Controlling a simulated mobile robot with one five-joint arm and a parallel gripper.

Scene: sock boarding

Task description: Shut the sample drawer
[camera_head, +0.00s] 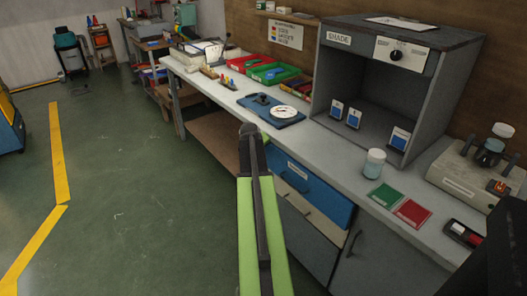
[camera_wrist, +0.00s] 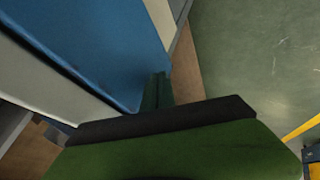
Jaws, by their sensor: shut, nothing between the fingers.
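A blue drawer front (camera_head: 313,188) with a pale label and a dark handle sits under the workbench, right of my arm in the head view. The label is too small to read. My gripper (camera_head: 248,132) is at the far end of my green arm, left of the blue front. In the wrist view, a large blue panel (camera_wrist: 90,40) fills the upper left, and my gripper (camera_wrist: 157,90) is shut and empty close to its edge. I cannot tell whether they touch. How far the drawer stands out is hard to tell, and my arm hides its left part.
A cream drawer front (camera_head: 312,213) lies below the blue one. The workbench (camera_head: 335,143) carries a grey shade booth (camera_head: 390,75), a jar (camera_head: 374,163), green and red cards, and colored trays. Open green floor (camera_head: 140,200) with a yellow line lies to the left.

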